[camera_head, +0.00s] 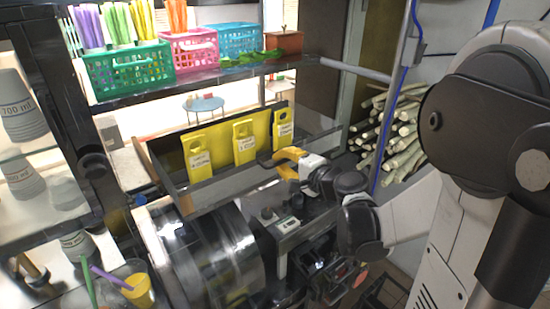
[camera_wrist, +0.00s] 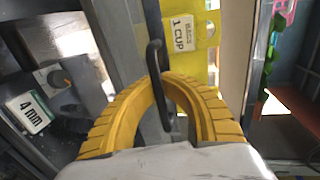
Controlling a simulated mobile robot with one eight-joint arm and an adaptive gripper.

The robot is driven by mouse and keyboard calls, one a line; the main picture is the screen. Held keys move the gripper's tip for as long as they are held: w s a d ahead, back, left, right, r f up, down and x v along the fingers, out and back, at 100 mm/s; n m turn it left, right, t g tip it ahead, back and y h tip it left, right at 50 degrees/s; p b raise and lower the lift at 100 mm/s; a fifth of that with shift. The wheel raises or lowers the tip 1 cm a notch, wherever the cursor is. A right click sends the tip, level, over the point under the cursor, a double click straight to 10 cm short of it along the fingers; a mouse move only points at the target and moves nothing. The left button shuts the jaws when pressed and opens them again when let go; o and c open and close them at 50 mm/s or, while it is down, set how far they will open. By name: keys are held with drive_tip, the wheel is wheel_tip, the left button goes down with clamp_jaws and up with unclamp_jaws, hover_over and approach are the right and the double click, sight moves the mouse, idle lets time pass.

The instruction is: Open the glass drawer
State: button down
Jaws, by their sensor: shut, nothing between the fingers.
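The glass drawer (camera_head: 218,190) is a long dark-framed bin with clear sides and a yellow back, in the middle of the head view. It holds yellow tags, such as the middle one (camera_head: 244,142). My gripper (camera_head: 284,156) has yellow fingers and is at the drawer's front, right of its middle. In the wrist view my gripper (camera_wrist: 163,82) is shut, its fingers bowed into an arch. A black bar handle (camera_wrist: 154,58) crosses right at the fingertips. Whether the tips are hooked behind it or only touch it, I cannot tell.
A shelf with coloured baskets (camera_head: 128,70) is above the drawer. A metal press drum (camera_head: 205,255) and a control box (camera_head: 290,226) lie below it, close to my arm. Sugarcane stalks (camera_head: 403,140) are stacked at right. Cups (camera_head: 22,108) stand at left.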

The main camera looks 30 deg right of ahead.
drive_tip(key=c, duration=1.5)
unclamp_jaws()
drive_tip(key=v, duration=1.2)
drive_tip(key=shift+r, duration=0.1)
